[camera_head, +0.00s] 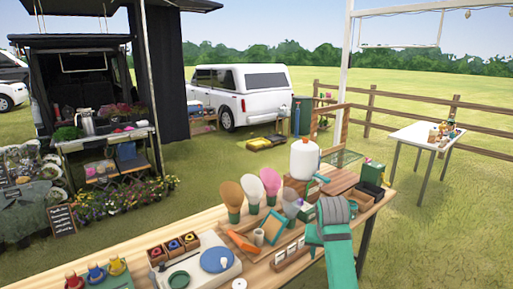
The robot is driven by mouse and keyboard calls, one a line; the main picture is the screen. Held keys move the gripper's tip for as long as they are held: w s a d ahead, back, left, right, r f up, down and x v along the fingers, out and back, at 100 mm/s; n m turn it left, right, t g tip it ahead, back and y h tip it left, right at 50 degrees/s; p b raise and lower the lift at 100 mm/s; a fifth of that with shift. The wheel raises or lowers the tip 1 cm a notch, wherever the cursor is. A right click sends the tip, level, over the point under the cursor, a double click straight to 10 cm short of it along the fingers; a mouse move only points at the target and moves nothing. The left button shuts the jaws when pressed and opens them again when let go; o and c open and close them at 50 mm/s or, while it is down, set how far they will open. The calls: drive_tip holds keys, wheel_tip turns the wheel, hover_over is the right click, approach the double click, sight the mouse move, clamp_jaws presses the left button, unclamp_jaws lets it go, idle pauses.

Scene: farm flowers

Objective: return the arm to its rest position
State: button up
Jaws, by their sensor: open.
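The link runs down to the bottom edge of the picture. I see no gripper fingers in this view. The arm hides some of the table's right end and part of the small green boxes there.
The table holds several cones with coloured tops (250,190), a white jug (304,160), a blue disc (214,259) and an orange tool (243,243). A white side table (420,133) stands at the right. Grass is open between them.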

drive_tip(key=s+a+f+t+y, duration=0.1)
drive_tip(key=a+f+t, duration=0.1)
drive_tip(key=a+f, duration=0.65)
drive_tip(key=s+a+f+t+y, duration=0.1)
drive_tip(key=a+f, duration=0.5)
drive_tip(key=f, duration=0.5)
drive_tip(key=s+a+f+t, duration=0.1)
drive_tip(key=s+a+f, duration=0.35)
drive_tip(key=s, duration=0.25)
drive_tip(key=s+a+f+t, duration=0.2)
drive_tip(key=s+a+f, duration=0.2)
drive_tip(key=s+f, duration=0.25)
drive_tip(key=s+a+r+t, duration=0.1)
drive_tip(key=s+r+t, duration=0.1)
drive_tip(key=s, duration=1.9)
drive_tip(key=s+d+r+n+t, duration=0.2)
drive_tip(key=s+r+t, duration=0.1)
drive_tip(key=s+r, duration=1)
drive_tip(key=s, duration=0.3)
drive_tip(key=shift+s+d+r+n+h, duration=0.15)
drive_tip(key=shift+s+r+n+h, duration=0.15)
drive_tip(key=shift+r+n, duration=0.1)
